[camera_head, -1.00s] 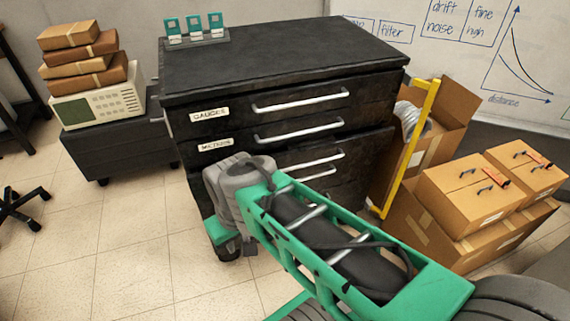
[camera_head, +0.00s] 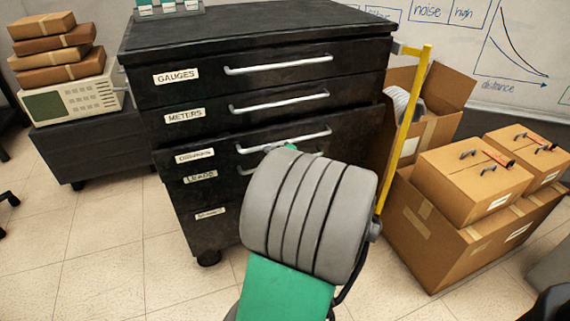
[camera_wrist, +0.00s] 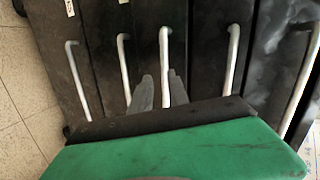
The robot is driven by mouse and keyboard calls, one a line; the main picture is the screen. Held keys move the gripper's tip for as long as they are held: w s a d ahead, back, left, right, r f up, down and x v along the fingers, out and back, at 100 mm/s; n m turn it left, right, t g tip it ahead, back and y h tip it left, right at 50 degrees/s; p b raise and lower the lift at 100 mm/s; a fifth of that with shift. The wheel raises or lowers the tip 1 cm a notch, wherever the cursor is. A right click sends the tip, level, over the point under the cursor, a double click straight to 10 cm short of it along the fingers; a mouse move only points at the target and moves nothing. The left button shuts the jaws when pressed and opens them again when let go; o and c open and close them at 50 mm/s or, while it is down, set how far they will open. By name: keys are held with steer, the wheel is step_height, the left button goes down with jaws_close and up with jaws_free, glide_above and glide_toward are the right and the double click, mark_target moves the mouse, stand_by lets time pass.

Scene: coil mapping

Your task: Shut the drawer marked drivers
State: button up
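The black drawer cabinet (camera_head: 260,30) has a stack of labelled drawers: GAUGES, METERS, a third with a label too small to read surely, LEADS, and a bottom one also unclear. The third drawer (camera_head: 240,150) seems to stand slightly out from the cabinet. None of the labels can be surely read as drivers. In the wrist view my gripper (camera_wrist: 161,88) has its two grey fingers apart, one each side of a vertical-looking silver handle (camera_wrist: 164,48), apparently the third drawer's. Contact cannot be told.
Cardboard boxes (camera_head: 440,230) and a yellow upright frame (camera_head: 405,130) stand close to the cabinet's right. A low dark unit (camera_head: 85,145) carrying an instrument (camera_head: 75,100) and brown boxes is on the left. The tiled floor (camera_head: 110,240) at front left is clear.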

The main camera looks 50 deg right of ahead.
steer(key=s+d+m+h, duration=0.2)
steer(key=s+d+m, duration=0.1)
steer(key=s+d, duration=0.15)
steer(key=shift+t+h, duration=0.3)
steer(key=b+x, duration=0.2)
steer(key=x, duration=0.6)
steer(key=shift+d+r, duration=0.1)
steer(key=shift+d, duration=0.05)
jaws_close()
stand_by(0.5)
